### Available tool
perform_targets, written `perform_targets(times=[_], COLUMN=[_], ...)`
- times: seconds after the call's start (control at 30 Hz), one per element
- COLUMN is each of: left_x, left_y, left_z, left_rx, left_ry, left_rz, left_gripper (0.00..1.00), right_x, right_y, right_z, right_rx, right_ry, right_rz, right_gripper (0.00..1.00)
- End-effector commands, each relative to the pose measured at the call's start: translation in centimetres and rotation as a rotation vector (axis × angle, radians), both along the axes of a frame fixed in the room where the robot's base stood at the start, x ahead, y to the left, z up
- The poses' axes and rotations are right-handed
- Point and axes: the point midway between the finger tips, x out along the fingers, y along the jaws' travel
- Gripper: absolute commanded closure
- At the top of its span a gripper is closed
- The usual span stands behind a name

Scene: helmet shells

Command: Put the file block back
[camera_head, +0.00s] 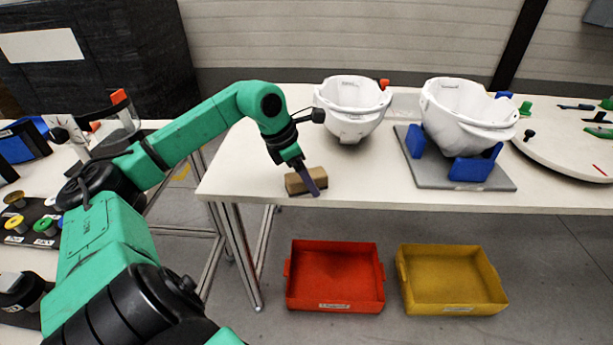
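The file block (294,184) is a small brown block near the front left corner of the white table. My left gripper (309,180) reaches down to it from above. One dark finger crosses the block's near face, and its tip comes close to the table edge. The other finger is hidden, so I cannot tell whether the gripper is closed on the block. The block appears to be at the tabletop. My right gripper is not in view.
A white helmet shell (352,105) stands behind the block. Another shell (462,108) rests on blue supports on a grey plate (423,172). A round white board (570,150) with small tools is at right. Red (335,304) and yellow (455,308) bins lie below. A cluttered side table (40,172) is at left.

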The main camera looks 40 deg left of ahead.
Motion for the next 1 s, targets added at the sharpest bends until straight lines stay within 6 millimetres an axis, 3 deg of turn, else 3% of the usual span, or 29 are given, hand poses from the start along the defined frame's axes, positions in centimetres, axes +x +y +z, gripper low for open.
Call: perform_targets(times=[0.17,0.27,0.33,0.47,0.63,0.77,1.0], left_x=[0.0,-0.5,-1.0,-2.3,-3.6,-4.0,-4.1], left_y=[0.0,0.4,0.7,1.4,2.2,2.3,2.4], left_z=[0.4,1.3,2.8,6.5,10.2,11.3,11.3], left_rx=[0.0,0.004,0.003,0.002,0.002,0.001,0.0], left_ry=[0.0,-0.002,-0.002,-0.005,-0.001,-0.002,0.0], left_rz=[0.0,0.002,0.002,0.002,0.001,-0.001,0.0], left_gripper=[0.15,0.15,0.15,0.15,0.15,0.15,0.15], right_x=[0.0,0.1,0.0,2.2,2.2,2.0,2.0], right_y=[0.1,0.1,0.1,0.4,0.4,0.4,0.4], right_z=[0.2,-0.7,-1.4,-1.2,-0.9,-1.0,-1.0], right_rx=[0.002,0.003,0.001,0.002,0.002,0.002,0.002], right_ry=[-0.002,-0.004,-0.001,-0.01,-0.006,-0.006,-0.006], right_rz=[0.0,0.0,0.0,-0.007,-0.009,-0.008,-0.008], right_gripper=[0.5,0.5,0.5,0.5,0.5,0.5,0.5])
